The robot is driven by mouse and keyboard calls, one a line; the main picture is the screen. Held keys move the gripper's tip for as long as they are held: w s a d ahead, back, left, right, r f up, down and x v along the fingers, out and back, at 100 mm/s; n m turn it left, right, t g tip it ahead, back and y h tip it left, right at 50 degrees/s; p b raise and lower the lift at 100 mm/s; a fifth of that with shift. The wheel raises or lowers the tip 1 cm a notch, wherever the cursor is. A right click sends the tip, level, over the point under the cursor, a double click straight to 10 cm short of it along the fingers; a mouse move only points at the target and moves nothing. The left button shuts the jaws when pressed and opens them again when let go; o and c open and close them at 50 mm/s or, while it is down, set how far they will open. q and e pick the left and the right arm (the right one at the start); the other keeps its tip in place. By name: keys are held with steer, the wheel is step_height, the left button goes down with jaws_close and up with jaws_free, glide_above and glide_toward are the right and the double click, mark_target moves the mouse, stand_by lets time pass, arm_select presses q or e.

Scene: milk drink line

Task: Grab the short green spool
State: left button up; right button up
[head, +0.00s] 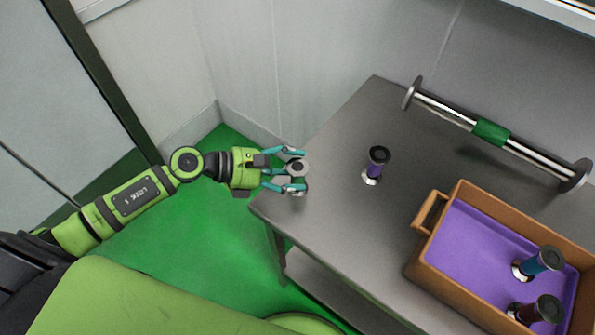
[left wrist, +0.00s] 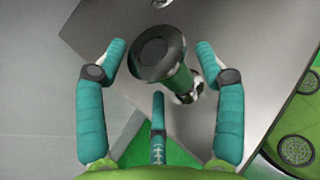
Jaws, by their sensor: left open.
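The short green spool (left wrist: 180,80) stands on the grey table near its left corner, with a dark round top and a pale, shiny foot. In the left wrist view it leans across the picture between my fingers. In the head view mostly its grey top (head: 298,167) shows, and the gripper hides much of its body. My left gripper (head: 301,170) is open, with its teal fingers on either side of the spool. In the left wrist view the fingers (left wrist: 161,47) stand apart from the spool, with gaps on both sides. My right gripper is not in view.
A purple spool (head: 377,162) stands farther right on the table (head: 340,215). A brown tray (head: 419,256) with a purple floor holds a blue spool (head: 544,260) and a maroon spool (head: 541,311). A long bar with a green sleeve (head: 491,132) lies at the back.

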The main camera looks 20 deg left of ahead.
arm_select(q)
steer(key=shift+x, duration=0.75)
steer(key=shift+s, duration=0.15)
jaws_close()
